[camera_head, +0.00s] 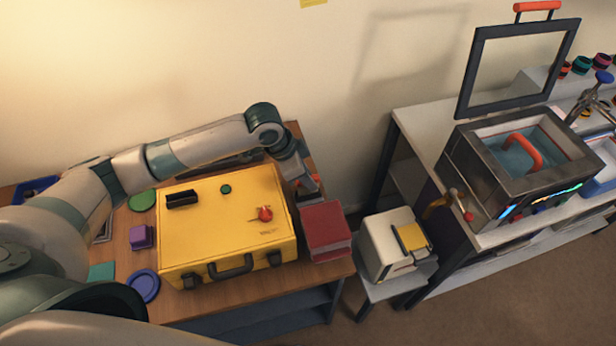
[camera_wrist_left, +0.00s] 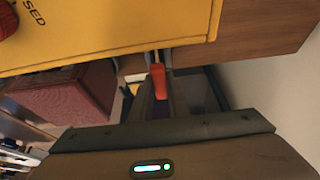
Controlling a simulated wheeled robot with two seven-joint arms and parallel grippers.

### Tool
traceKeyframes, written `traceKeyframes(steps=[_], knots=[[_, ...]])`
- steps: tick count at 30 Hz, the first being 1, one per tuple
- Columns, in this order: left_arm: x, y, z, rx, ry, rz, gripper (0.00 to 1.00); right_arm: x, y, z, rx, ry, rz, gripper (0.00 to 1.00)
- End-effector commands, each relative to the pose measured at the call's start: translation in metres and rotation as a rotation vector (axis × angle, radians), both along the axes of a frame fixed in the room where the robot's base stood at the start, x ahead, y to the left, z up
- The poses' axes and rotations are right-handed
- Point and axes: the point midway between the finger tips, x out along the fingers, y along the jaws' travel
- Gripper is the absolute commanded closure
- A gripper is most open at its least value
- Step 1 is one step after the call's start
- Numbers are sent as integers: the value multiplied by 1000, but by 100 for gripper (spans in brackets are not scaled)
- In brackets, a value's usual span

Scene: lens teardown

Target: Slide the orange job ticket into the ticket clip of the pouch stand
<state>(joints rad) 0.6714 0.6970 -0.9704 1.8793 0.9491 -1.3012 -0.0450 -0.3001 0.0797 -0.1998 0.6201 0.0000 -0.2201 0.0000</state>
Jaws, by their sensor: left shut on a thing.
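My left gripper (camera_head: 306,185) reaches over the back right corner of the table, just past the yellow case. In the left wrist view its fingers (camera_wrist_left: 158,90) are shut on a narrow orange piece (camera_wrist_left: 158,80), which looks like the job ticket seen nearly edge-on. Only a little orange shows at the fingertips in the head view. A dark grey open-topped shape (camera_wrist_left: 200,90) lies beyond the fingers in the left wrist view; I cannot tell whether it is the pouch stand. The ticket clip cannot be made out. My right gripper is not in view.
The yellow case (camera_head: 225,215) fills the table's middle, close beside the gripper. A dark red box (camera_head: 325,230) stands at the table's right edge. A white device (camera_head: 393,245) sits on a stool to the right. The wall is close behind.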

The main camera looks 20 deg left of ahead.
Motion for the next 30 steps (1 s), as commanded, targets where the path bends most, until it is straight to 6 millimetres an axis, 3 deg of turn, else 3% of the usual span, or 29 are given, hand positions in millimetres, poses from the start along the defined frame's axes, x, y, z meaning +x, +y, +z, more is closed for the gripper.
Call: traceKeyframes(steps=[29, 30], knots=[[0, 0, -13, 0, 1, 0, 100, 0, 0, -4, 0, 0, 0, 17], [0, 0, -12, -1, 1, 0, 76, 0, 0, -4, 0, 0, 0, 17]])
